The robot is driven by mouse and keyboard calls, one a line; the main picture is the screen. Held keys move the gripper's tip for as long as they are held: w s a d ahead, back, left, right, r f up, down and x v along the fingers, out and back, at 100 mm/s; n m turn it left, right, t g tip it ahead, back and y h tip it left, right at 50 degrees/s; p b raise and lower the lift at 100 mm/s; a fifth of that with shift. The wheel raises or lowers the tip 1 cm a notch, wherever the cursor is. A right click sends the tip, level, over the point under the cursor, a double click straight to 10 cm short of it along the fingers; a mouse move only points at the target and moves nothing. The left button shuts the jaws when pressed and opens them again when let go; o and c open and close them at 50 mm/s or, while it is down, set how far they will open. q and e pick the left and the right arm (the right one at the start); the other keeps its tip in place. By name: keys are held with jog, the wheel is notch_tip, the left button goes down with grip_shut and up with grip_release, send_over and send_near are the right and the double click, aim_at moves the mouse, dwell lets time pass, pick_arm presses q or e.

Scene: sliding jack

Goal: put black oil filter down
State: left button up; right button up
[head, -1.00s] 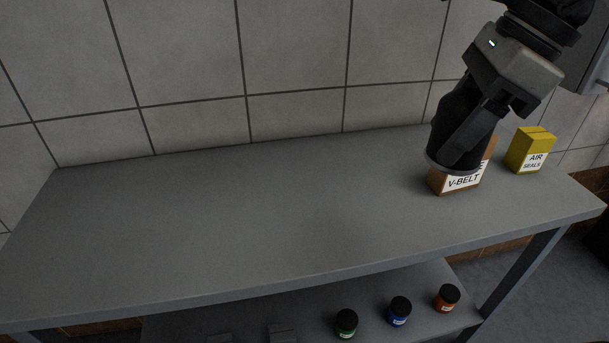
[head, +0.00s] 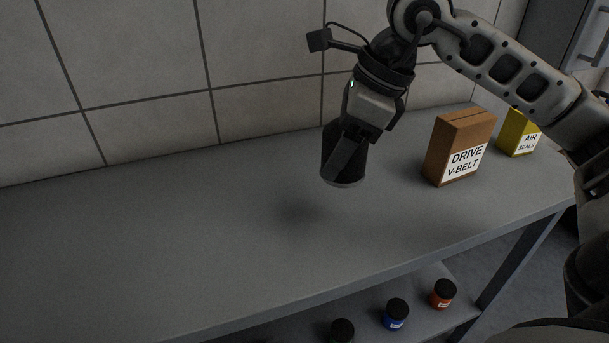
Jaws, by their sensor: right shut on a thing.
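The black oil filter (head: 342,167) is a dark cylinder with a grey rim at its lower end. My right gripper (head: 350,148) is shut on it from above. The filter hangs slightly tilted above the grey bench top (head: 180,235), and a soft shadow lies on the bench below and to its left. The filter is apart from the bench surface. My left gripper is not in view.
A brown drive V-belt box (head: 461,147) and a yellow air seals box (head: 519,133) stand on the bench to the right. Several small jars, such as a blue one (head: 396,315), sit on the lower shelf. The bench's left and middle are clear.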

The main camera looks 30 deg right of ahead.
jog(key=w+f, duration=0.1)
jog(key=w+a+f, duration=0.1)
jog(key=f, duration=0.1)
jog(key=w+f, duration=0.1)
jog(key=shift+w+a+f, duration=0.2)
jog(key=shift+w+a, duration=0.05)
jog(key=shift+a, duration=0.1)
jog(key=shift+w+a+f, duration=0.15)
jog(key=shift+w+f, duration=0.25)
jog(key=shift+f, duration=0.05)
jog(key=f, duration=0.3)
jog(key=shift+w+a+f, duration=0.1)
jog(key=shift+w+f, duration=0.2)
jog(key=shift+f, duration=0.1)
jog(key=shift+f, duration=0.2)
jog(key=o, duration=1.2)
jog(key=shift+c, duration=0.2)
jog(key=shift+r, duration=0.15)
